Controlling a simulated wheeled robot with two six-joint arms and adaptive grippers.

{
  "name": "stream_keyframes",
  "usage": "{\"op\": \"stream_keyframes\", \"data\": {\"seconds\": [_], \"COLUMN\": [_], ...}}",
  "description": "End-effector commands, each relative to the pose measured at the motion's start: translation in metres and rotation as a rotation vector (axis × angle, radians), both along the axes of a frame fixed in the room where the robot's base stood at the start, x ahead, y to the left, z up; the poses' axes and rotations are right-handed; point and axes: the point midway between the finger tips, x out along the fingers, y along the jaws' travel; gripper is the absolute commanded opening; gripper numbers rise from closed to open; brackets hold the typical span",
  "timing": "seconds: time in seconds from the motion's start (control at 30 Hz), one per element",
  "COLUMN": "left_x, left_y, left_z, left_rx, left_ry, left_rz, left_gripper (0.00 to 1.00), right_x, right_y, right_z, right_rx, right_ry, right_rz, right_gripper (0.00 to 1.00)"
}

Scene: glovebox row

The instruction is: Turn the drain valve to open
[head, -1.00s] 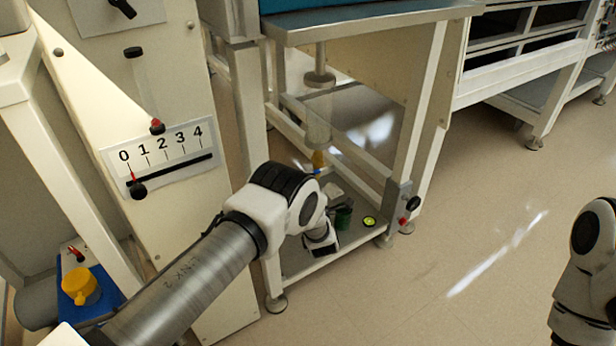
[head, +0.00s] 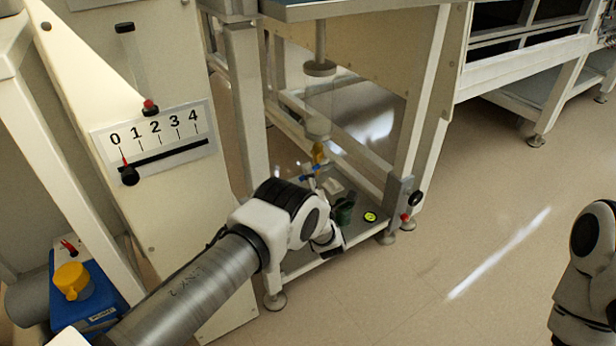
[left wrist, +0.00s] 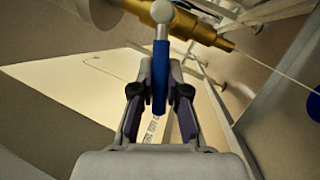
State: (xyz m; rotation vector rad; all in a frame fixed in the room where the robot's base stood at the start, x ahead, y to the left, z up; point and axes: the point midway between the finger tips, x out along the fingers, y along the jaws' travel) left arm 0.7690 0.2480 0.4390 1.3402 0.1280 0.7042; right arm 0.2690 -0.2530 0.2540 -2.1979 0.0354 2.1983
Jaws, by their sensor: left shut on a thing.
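The drain valve (head: 320,152) is a brass body under a clear cylinder below the bench. Its blue lever handle (head: 310,170) shows just under the brass. In the left wrist view, the brass valve body (left wrist: 195,22) lies across the top and the blue handle (left wrist: 160,75) hangs down from a silver ball joint. My left gripper (left wrist: 160,92) is shut on the blue handle, one dark finger on each side. In the head view my left wrist hides most of the gripper. My right gripper is out of view.
A panel with a 0–4 scale (head: 152,138) and a blue pump (head: 85,300) are at left. Open floor lies right.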

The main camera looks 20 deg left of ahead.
Motion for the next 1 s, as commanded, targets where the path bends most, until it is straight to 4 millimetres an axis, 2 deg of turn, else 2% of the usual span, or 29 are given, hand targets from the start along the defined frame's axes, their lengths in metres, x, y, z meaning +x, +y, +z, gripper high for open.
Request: {"op": "stream_keyframes", "data": {"seconds": [0.03, 0.33, 0.93, 1.0], "left_x": [0.001, 0.004, 0.006, 0.006], "left_y": [-0.001, -0.004, -0.005, -0.005], "left_z": [-0.008, -0.015, -0.015, -0.015], "left_rx": [-0.020, -0.124, -0.161, -0.161], "left_ry": [-0.024, -0.159, -0.204, -0.204], "left_rz": [-0.001, -0.002, 0.000, 0.000], "left_gripper": [0.00, 0.00, 0.00, 0.31], "right_x": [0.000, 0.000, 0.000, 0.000], "right_y": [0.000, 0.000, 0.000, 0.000], "right_z": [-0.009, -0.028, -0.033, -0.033], "right_rx": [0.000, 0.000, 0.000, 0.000], "right_ry": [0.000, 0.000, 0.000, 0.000], "right_rz": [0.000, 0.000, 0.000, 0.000], "right_gripper": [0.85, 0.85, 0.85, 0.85]}}
